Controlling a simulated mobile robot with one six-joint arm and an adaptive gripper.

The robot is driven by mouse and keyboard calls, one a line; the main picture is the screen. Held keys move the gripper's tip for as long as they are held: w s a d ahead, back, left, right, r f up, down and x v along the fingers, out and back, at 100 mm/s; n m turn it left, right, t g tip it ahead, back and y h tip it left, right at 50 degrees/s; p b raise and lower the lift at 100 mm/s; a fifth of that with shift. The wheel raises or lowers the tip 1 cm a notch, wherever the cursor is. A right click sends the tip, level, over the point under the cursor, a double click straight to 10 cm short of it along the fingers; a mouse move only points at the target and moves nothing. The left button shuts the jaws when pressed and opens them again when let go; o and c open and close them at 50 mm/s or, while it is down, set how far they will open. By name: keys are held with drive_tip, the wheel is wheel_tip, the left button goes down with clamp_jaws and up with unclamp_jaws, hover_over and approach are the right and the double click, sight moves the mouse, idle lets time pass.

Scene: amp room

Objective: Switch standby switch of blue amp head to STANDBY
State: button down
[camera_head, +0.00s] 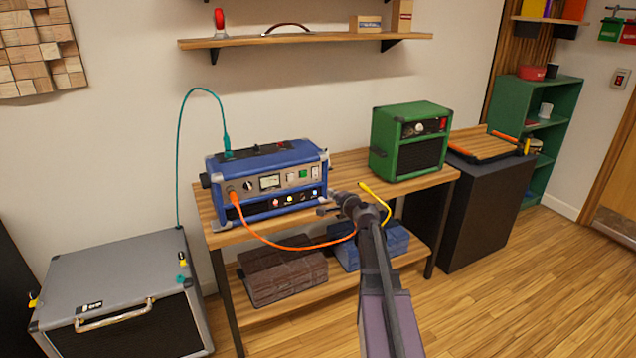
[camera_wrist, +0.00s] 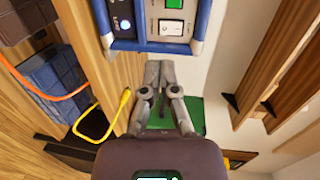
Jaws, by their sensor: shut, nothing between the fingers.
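The blue amp head (camera_head: 268,162) stands on the wooden table (camera_head: 350,172). Its front panel has a meter, a knob, a green switch (camera_head: 303,174) and a white rocker switch (camera_head: 315,173) near the right end. In the wrist view, the white rocker (camera_wrist: 171,27) and part of the green switch (camera_wrist: 175,3) show at the top. Labels are too small to read, so I cannot tell which is standby. My gripper (camera_head: 322,210) is shut and empty in front of the panel's lower right. In the wrist view its fingertips (camera_wrist: 158,66) point at the panel, just short of the blue frame.
An orange cable (camera_head: 270,242) runs from the amp's front beneath my arm. A yellow cable (camera_head: 376,195) hangs at the table edge. A green amp (camera_head: 411,140) stands to the right. A grey speaker cabinet (camera_head: 120,280) is at the left. A shelf (camera_head: 300,40) hangs above.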

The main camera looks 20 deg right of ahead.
sight(315, 176)
drive_tip(key=shift+d+r+m+h, duration=0.2)
drive_tip(key=shift+d+m+h, duration=0.25)
drive_tip(key=shift+d, duration=0.55)
drive_tip(key=shift+w, duration=0.15)
drive_tip(key=w, duration=0.4)
drive_tip(key=w+f+b, duration=0.1)
drive_tip(key=w, duration=0.8)
drive_tip(key=shift+w+a+f+b, duration=0.3)
drive_tip(key=shift+w+f+b, duration=0.1)
drive_tip(key=shift+w, duration=0.2)
drive_tip(key=shift+s+f, duration=0.1)
